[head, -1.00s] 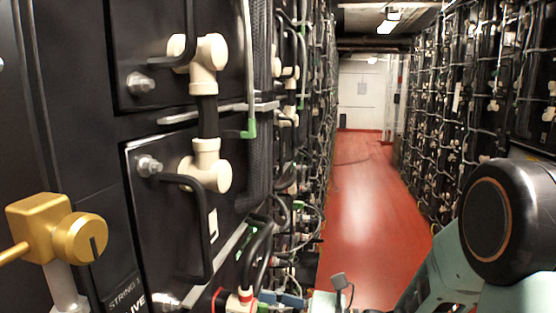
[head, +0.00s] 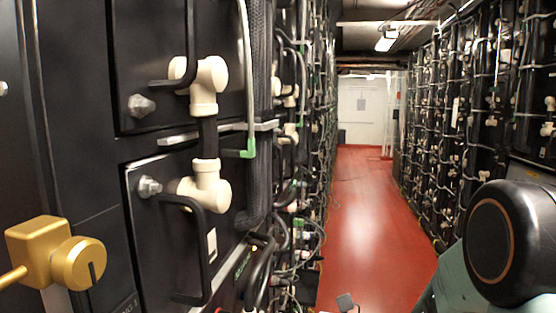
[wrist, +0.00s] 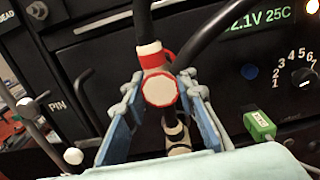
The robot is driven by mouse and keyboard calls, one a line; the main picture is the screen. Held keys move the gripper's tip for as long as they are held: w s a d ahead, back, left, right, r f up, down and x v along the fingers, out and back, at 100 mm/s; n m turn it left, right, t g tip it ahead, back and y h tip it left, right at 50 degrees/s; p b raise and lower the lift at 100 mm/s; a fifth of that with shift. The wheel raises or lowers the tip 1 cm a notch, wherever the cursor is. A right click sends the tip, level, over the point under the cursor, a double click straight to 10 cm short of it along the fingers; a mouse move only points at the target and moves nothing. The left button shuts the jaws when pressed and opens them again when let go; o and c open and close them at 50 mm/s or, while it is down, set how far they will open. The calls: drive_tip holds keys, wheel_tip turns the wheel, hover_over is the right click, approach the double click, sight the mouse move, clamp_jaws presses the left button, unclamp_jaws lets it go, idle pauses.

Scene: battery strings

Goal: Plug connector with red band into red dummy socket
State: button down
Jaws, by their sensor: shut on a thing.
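In the wrist view, a white connector with a red band (wrist: 153,55) sits between the blue fingers of my gripper (wrist: 160,102), which is shut on it. Its white octagonal, red-edged end (wrist: 160,90) faces the camera. A black cable runs up from it. A white-and-dark fitting (wrist: 177,132) shows just below and is partly hidden by my gripper. I cannot make out the red dummy socket. In the head view, gripper and connector are out of sight; part of my arm (head: 510,245) shows at right.
The wrist view shows a panel with a display (wrist: 258,20), a numbered knob (wrist: 301,77), a green block (wrist: 259,125) and white-tipped levers (wrist: 73,156). The head view shows battery racks with white fittings (head: 206,187), a brass-coloured fitting (head: 40,252) and a clear red aisle (head: 368,220).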

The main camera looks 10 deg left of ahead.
drive_tip(key=shift+s+d, duration=0.1)
drive_tip(key=shift+d, duration=1.4)
drive_tip(key=shift+s+d+p, duration=0.2)
drive_tip(key=shift+d+p, duration=0.4)
drive_tip(key=shift+d, duration=1.8)
